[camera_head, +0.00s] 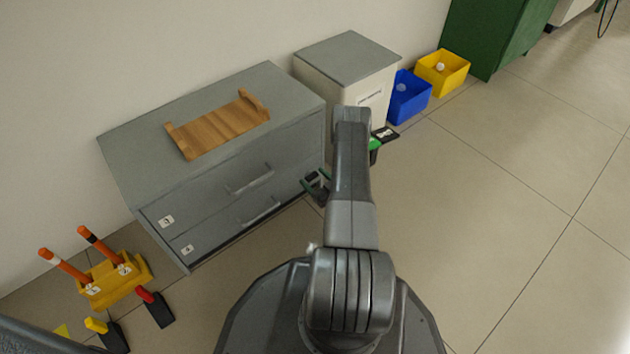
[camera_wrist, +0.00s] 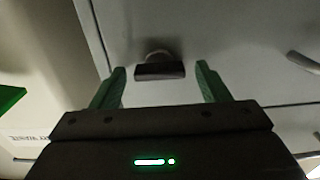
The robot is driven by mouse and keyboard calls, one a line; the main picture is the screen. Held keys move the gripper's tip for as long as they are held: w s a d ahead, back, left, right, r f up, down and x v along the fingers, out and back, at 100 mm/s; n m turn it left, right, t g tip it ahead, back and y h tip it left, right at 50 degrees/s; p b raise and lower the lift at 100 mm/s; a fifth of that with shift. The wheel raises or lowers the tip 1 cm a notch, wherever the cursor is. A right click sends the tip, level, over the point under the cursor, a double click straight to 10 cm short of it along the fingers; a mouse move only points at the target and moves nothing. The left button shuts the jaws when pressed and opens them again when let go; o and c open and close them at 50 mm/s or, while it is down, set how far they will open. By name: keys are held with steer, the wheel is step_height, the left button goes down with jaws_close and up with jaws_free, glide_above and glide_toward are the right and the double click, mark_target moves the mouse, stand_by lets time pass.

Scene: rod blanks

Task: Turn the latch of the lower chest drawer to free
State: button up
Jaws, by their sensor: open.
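The grey chest (camera_head: 150,170) stands against the wall with two drawers. The lower drawer (camera_head: 225,226) has a bar handle (camera_head: 261,211) and looks shut. The latch (camera_wrist: 158,71), a dark bar on a round base, shows on the drawer face in the wrist view. It lies crosswise, roughly parallel to the drawer seam. My gripper (camera_wrist: 161,68) is open, its green fingers on either side of the latch with gaps; contact is not visible. In the head view my gripper (camera_head: 317,186) is at the chest's right end, mostly hidden by my arm, which also hides the latch.
A wooden tray (camera_head: 215,126) lies on the chest. A white cabinet (camera_head: 340,86), a blue bin (camera_head: 409,101) and a yellow bin (camera_head: 440,76) stand to the right. A yellow stand (camera_head: 115,285) with orange rods is on the floor at left. The floor at right is clear.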

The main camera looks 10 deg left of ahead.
steer(key=shift+c, duration=0.4)
steer(key=c, duration=0.9)
steer(key=shift+m, duration=0.3)
steer(key=m, duration=0.3)
steer(key=shift+w+m, duration=0.1)
steer(key=shift+m, duration=0.2)
steer(key=m, duration=0.4)
steer(key=shift+d+m, duration=0.1)
steer(key=shift+m, duration=0.2)
steer(key=m, duration=0.4)
steer(key=shift+w+f, duration=0.1)
steer(key=shift+f, duration=0.05)
steer(key=shift+f+m, duration=0.1)
steer(key=shift+m, duration=2.4)
